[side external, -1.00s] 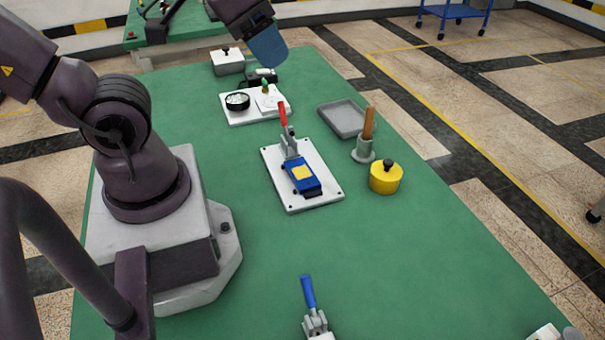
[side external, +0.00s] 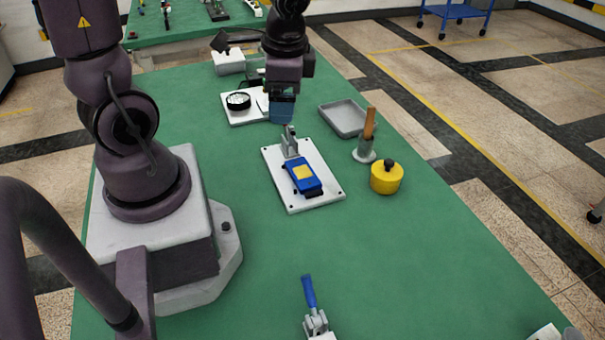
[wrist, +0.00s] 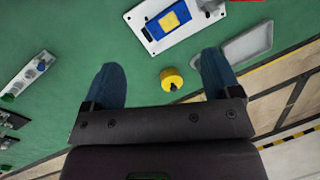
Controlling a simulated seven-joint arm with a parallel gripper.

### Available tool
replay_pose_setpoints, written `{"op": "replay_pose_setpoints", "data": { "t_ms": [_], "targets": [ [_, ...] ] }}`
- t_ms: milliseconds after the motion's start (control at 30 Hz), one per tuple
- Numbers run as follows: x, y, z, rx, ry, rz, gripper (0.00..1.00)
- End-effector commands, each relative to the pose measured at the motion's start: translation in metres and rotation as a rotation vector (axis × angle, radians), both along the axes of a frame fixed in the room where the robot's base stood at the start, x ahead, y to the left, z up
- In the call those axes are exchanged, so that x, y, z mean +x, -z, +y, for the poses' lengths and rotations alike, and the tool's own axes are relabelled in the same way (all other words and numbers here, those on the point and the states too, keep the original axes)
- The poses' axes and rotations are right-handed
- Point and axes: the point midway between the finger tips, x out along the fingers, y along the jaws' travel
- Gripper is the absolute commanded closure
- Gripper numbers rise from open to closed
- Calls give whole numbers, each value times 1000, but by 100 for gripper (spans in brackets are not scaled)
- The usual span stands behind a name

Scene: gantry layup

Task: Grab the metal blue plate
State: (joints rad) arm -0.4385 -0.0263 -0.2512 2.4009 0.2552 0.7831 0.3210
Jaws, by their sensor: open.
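The blue metal plate (side external: 314,187) has a yellow patch on top and lies on a white base plate (side external: 324,199) in the middle of the green table. In the wrist view the blue plate (wrist: 158,32) is near the top centre, beyond the fingertips. A grey toggle clamp (side external: 290,148) stands at the far end of the base plate. My gripper (side external: 282,112) hangs above and behind the clamp, hiding the clamp's red handle in the side view. In the wrist view my gripper (wrist: 162,75) shows two blue fingers wide apart with nothing between them.
A yellow pot with a black knob (side external: 386,179) and a grey holder with a wooden handle (side external: 366,145) stand right of the base plate. A grey tray (side external: 345,119) lies behind them. A blue-handled clamp (side external: 310,298) is at the front. The table between is clear.

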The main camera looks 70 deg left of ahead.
Motion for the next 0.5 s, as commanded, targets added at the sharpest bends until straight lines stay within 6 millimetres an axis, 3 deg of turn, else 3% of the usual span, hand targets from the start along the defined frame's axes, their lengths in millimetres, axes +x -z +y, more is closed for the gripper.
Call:
{"op": "replay_pose_setpoints", "data": {
  "t_ms": [100, 267, 400, 500],
  "targets": [
    [8, 39, 12, -36, 255, 117, 17],
    [25, 79, 14, -97, 678, 182, 17],
    [43, 85, 10, -77, 997, 171, 17],
    [49, 83, 11, -55, 1125, 170, 17]
  ]
}}
